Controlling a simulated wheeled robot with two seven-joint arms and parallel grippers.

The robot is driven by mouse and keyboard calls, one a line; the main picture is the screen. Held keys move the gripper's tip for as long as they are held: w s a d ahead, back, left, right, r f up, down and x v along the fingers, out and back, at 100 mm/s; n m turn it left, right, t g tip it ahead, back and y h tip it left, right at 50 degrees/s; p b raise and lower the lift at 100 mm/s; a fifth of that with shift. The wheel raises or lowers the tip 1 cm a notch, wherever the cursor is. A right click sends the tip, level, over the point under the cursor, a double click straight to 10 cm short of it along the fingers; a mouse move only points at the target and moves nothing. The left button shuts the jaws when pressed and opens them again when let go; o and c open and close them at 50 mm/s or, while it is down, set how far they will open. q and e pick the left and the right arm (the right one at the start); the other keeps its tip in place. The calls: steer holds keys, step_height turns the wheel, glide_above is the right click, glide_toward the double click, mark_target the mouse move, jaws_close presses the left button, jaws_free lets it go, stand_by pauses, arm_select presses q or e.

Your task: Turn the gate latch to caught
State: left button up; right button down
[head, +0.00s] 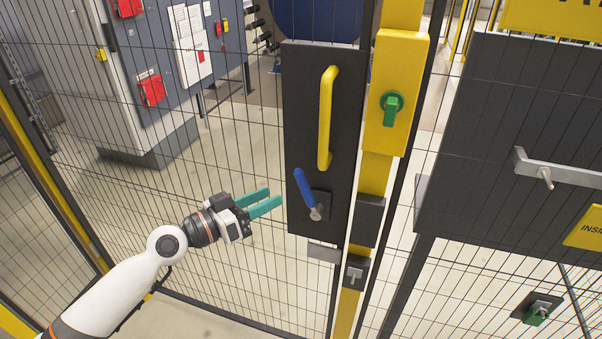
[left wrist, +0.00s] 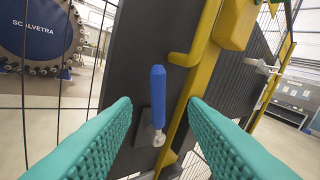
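The gate latch (head: 304,188) is a blue lever on a small dark plate with a metal pivot, low on the dark gate panel (head: 300,110). It leans up and to the left from its pivot in the head view. In the left wrist view the blue latch (left wrist: 158,92) stands upright between the fingers, beyond their tips. My left gripper (head: 274,196) has teal fingers, open and empty, pointing at the latch from its left with a gap between. The right gripper is not in view.
A yellow pull handle (head: 326,118) sits above the latch. A yellow box with a green knob (head: 392,103) is on the post to the right. A metal bracket (head: 325,252) sits below the panel. Wire mesh surrounds it, with cabinets behind.

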mark_target(302, 182)
arm_select(q)
steer(key=x, duration=0.2)
steer(key=p+x, duration=0.1)
steer(key=x, duration=0.1)
steer(key=shift+r, duration=0.25)
steer(key=x, duration=0.2)
steer(key=p+x, duration=0.1)
steer(key=x, duration=0.2)
steer(key=shift+w+d+f, duration=0.25)
steer(key=shift+w+f, duration=0.1)
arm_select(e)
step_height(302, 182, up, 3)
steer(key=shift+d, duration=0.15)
arm_select(q)
steer(key=shift+c, duration=0.2)
jaws_close()
